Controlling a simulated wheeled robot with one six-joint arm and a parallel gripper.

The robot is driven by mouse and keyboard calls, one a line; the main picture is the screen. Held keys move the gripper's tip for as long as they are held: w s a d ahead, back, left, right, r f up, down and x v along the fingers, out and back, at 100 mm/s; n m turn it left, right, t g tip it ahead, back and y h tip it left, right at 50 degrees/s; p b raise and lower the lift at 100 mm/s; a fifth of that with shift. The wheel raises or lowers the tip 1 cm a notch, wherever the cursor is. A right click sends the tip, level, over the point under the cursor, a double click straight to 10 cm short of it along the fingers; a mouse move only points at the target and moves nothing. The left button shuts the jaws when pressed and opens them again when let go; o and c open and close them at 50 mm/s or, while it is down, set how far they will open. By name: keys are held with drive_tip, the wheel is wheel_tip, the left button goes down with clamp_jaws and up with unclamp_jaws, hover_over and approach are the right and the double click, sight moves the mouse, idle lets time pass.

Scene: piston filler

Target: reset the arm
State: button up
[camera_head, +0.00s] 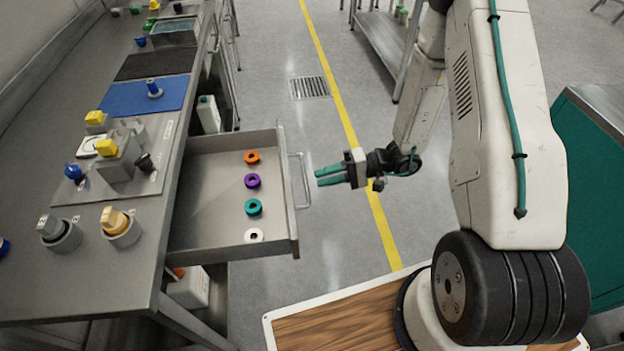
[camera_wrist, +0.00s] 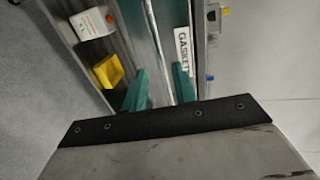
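My gripper (camera_head: 318,177) is in the aisle, just right of the open drawer's handle (camera_head: 301,180), with its teal fingers pointing left toward it. In the wrist view my gripper (camera_wrist: 160,75) shows its two fingers apart with nothing held between them. The drawer (camera_head: 215,228) is pulled out from the bench and holds an orange ring (camera_head: 252,157), a purple ring (camera_head: 252,181), a teal ring (camera_head: 253,207) and a white ring (camera_head: 254,235). A GASKET label (camera_wrist: 183,50) shows beyond the fingers. Whether a finger touches the handle is not clear.
The steel bench (camera_head: 30,285) on the left carries several knobs and fittings and a blue mat (camera_head: 130,98). A yellow bin (camera_wrist: 108,71) and a white bottle (camera_wrist: 92,24) sit low beside the drawer. The aisle floor with its yellow line (camera_head: 335,85) is clear. A teal-sided cabinet (camera_head: 590,190) stands right.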

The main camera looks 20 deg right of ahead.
drive_tip(key=shift+v, duration=1.05)
drive_tip(key=s+d+r+h, duration=0.1)
drive_tip(key=s+r+h, duration=0.4)
drive_tip(key=r, duration=0.6)
drive_tip(key=s+d+r+n+h, duration=0.1)
drive_tip(key=s+r+h, duration=0.4)
drive_tip(key=s+r, duration=0.5)
drive_tip(key=s+d+r+h, duration=0.2)
drive_tip(key=s+r+h, duration=0.3)
drive_tip(key=r, duration=0.6)
drive_tip(key=shift+s+d+r+n+g, duration=0.2)
drive_tip(key=shift+s+r+n+g, duration=0.15)
drive_tip(key=shift+s, duration=0.85)
